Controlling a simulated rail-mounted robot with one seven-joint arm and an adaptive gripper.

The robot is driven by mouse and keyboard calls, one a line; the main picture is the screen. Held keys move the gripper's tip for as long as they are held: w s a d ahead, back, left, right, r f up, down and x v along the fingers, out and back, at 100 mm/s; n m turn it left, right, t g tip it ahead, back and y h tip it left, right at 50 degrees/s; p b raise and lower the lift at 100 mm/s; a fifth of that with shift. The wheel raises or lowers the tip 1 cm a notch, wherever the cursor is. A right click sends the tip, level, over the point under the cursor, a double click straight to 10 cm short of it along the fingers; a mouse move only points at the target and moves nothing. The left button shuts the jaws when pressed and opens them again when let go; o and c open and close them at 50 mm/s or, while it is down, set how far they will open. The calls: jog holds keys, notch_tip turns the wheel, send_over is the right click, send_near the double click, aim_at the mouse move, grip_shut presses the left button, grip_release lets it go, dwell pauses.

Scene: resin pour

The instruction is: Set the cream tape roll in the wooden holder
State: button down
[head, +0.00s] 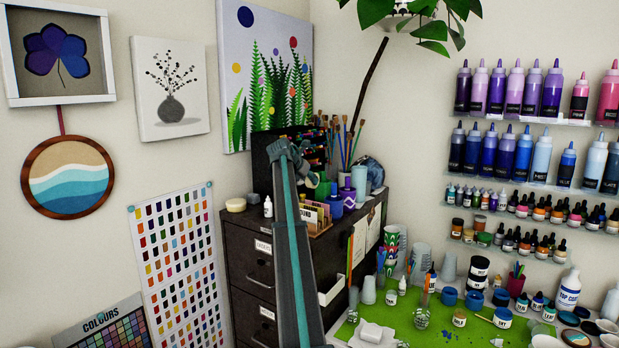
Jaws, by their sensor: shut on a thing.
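My gripper (308,172) is a small grey shape at the far end of my long arm, above the top of the dark cabinet. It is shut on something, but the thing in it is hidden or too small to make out. A low, round, cream thing (236,205) lies on the cabinet's left front corner, apart from my gripper. I cannot tell whether it is the tape roll. A light wooden holder (321,232) with upright cards in it stands at the cabinet's front edge, right of my arm and below my gripper. My arm hides part of it.
Brushes stand behind my gripper. The green mat (400,325) at lower right is crowded with cups and jars.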

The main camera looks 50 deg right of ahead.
jog(key=shift+f+b, duration=0.95)
jog(key=shift+f, duration=3)
jog(key=shift+c, duration=1.7)
grip_release()
jog(key=shift+r, duration=0.15)
jog(key=shift+r+p, duration=2)
jog(key=shift+r, duration=1.9)
